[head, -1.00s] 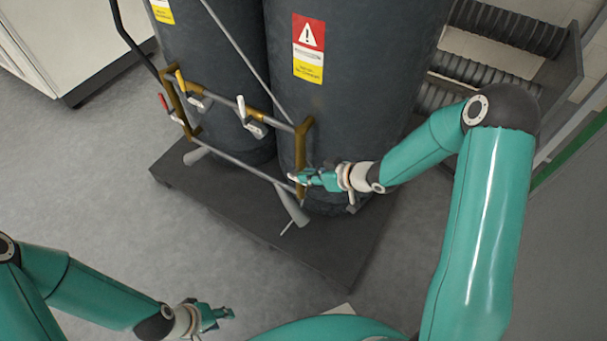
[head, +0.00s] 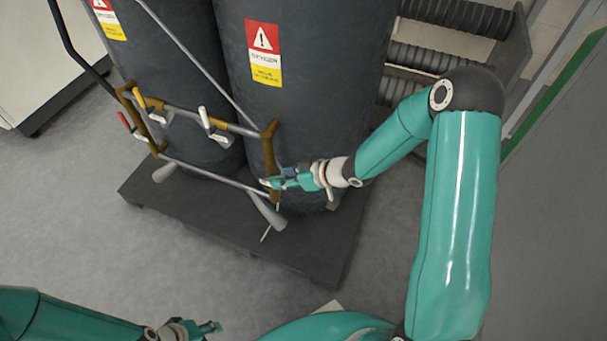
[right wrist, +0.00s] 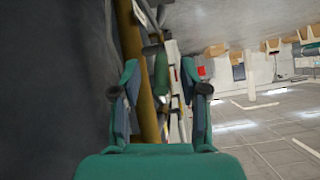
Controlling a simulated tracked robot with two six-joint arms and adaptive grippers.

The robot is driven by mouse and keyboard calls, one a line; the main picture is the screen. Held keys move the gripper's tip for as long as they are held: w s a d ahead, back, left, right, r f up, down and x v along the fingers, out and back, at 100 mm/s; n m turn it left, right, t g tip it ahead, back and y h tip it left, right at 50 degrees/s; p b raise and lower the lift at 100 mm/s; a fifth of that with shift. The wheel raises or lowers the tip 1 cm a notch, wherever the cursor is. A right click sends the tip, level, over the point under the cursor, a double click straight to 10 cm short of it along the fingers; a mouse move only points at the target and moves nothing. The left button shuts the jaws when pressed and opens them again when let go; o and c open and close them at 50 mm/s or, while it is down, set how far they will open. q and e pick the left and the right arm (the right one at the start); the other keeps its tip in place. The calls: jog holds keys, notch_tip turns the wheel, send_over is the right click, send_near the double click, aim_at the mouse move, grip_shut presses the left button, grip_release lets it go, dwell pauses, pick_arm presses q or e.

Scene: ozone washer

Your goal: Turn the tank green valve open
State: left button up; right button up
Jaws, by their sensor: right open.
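Two dark grey tanks (head: 305,120) stand side by side with a pipe rack in front. The rack's right brass post (head: 268,150) is beside my right gripper (head: 275,182). In the right wrist view, this open gripper (right wrist: 160,98) has the brass post (right wrist: 147,115) lying between its fingers in the picture; I cannot tell the depth. A dark green piece (right wrist: 162,74), perhaps the green valve's handle, shows just beyond the fingertips. In the head view I cannot make the green valve out from my teal fingers. My left gripper (head: 212,327) is low in the picture, away from the tanks.
Red (head: 124,119), yellow (head: 139,101) and white (head: 204,117) valve handles sit farther left on the rack. The tanks stand on a dark platform (head: 290,255). Ribbed hoses (head: 440,58) are behind at right. The grey floor in front is clear.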

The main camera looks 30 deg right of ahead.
jog(key=v, duration=1)
jog(key=shift+s+d, duration=0.2)
jog(key=shift+s, duration=0.05)
jog(key=shift+r, duration=0.1)
